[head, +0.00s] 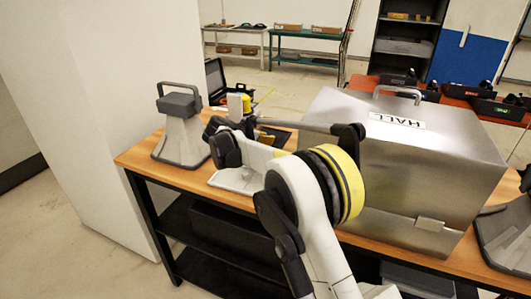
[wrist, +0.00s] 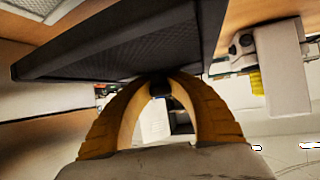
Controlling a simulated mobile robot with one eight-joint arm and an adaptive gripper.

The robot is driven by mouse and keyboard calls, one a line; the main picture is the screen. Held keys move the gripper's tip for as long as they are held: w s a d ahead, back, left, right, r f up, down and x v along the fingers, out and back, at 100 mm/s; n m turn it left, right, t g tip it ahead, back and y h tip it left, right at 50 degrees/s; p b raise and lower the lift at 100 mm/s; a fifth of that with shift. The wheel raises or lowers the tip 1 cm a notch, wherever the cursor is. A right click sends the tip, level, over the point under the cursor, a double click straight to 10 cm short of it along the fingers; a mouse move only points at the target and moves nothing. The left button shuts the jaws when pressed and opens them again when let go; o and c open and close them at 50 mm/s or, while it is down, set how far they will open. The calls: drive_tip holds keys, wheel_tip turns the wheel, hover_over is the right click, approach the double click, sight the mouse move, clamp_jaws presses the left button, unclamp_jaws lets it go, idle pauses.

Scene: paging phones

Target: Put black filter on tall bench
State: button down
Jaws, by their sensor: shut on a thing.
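The black filter (wrist: 125,45) is a flat dark panel with a mesh face, across the top of the wrist view. My gripper (wrist: 160,84) has its yellow fingers shut on the panel's near edge. In the head view, a dark flat piece (head: 277,137), apparently the filter, shows behind my arm, over the bench top. The tall bench (head: 139,158) has a wooden top and a black frame with lower shelves. My arm hides my fingertips in the head view. I cannot tell whether the filter touches the bench.
A large metal box (head: 425,170) marked HALL fills the bench's right part. A grey handled stand (head: 181,133) is at its left end. A white and yellow device (head: 240,103) stands behind my arm. A white wall (head: 110,110) is close on the left. Other benches stand farther back.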

drive_tip(key=w+f, duration=0.1)
drive_tip(key=w, duration=0.1)
drive_tip(key=shift+w+a+f+b, duration=0.3)
drive_tip(key=shift+w+a+f, duration=0.05)
drive_tip(key=shift+w+f, duration=0.05)
drive_tip(key=shift+f+b, duration=0.85)
drive_tip(key=shift+f, duration=1.05)
drive_tip(key=shift+f, duration=0.15)
drive_tip(key=c, duration=1.3)
unclamp_jaws()
drive_tip(key=shift+c, duration=0.2)
drive_tip(key=shift+r, duration=0.25)
drive_tip(key=p+v, duration=0.3)
drive_tip(key=v, duration=0.9)
drive_tip(key=shift+f, duration=0.15)
